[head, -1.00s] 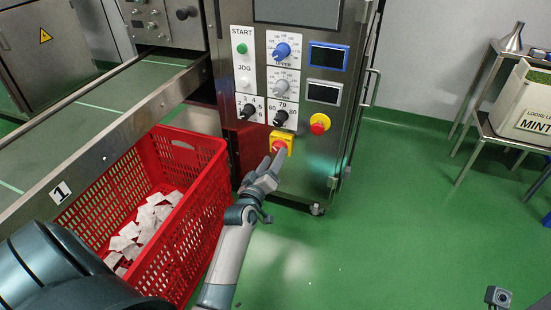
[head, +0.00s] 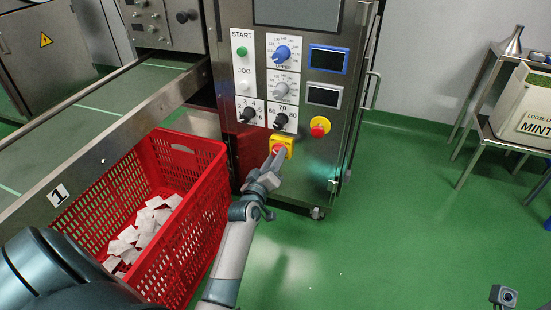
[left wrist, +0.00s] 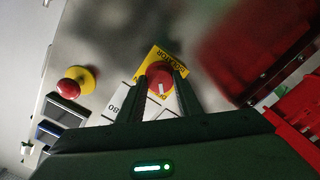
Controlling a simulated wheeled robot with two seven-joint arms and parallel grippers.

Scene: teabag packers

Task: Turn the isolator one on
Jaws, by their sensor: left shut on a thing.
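The isolator is a red rotary knob on a yellow plate (head: 288,143), low on the steel machine's front panel. My left gripper (head: 276,154) reaches it from below in the head view and partly hides the knob. In the left wrist view the red knob (left wrist: 159,74) with a white mark sits between the two fingers of the left gripper (left wrist: 160,90), which are shut on it. The yellow plate (left wrist: 176,58) carries the word ISOLATOR there and looks tilted in the picture.
Close by on the panel are the red emergency stop (head: 320,127) on yellow, black dials (head: 281,121) and the START button (head: 242,51). A red crate (head: 213,190) of teabags stands left of my forearm.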

